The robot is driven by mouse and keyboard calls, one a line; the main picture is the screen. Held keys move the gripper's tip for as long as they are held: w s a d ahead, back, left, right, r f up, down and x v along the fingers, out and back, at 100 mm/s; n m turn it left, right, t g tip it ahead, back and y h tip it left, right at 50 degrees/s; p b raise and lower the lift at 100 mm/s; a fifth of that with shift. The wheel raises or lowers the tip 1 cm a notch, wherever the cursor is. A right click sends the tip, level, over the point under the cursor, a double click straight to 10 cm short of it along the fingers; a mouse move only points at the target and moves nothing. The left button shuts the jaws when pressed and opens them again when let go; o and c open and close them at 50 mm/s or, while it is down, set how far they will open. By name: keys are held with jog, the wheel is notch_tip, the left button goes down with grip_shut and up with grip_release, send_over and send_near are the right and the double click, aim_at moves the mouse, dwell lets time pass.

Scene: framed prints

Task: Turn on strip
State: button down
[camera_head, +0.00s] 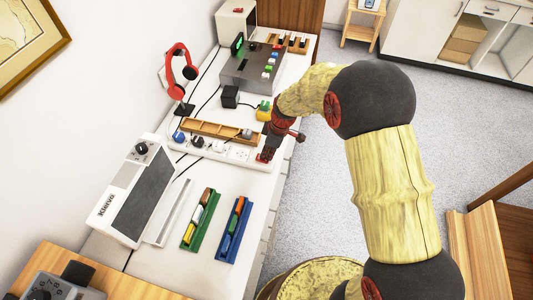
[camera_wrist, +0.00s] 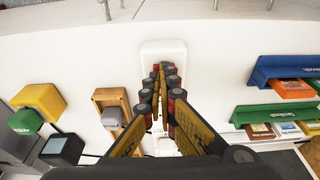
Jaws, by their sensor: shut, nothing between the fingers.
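The white power strip (camera_head: 216,153) lies across the white desk. Dark and blue plugs sit toward its left end, and bare sockets show toward the right. My gripper (camera_head: 264,156) points down at the strip's right end, with its fingers shut and empty. In the wrist view, the shut fingertips (camera_wrist: 163,69) are over the rounded end of the strip (camera_wrist: 164,46). The fingers cover most of that end, so I cannot make out the switch or its state. I cannot tell whether the fingertips touch the strip.
A long wooden tray (camera_head: 205,129) lies just behind the strip. A yellow block (camera_head: 264,112) and a black cube (camera_head: 230,96) stand farther back. Green (camera_head: 190,238) and blue (camera_head: 227,249) trays lie in front. Red headphones (camera_head: 175,68) stand on the left.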

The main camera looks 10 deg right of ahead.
jog(key=shift+a, duration=0.1)
jog(key=shift+w+a+r, duration=0.15)
jog(key=shift+w+a, duration=0.15)
jog(key=shift+a, duration=0.35)
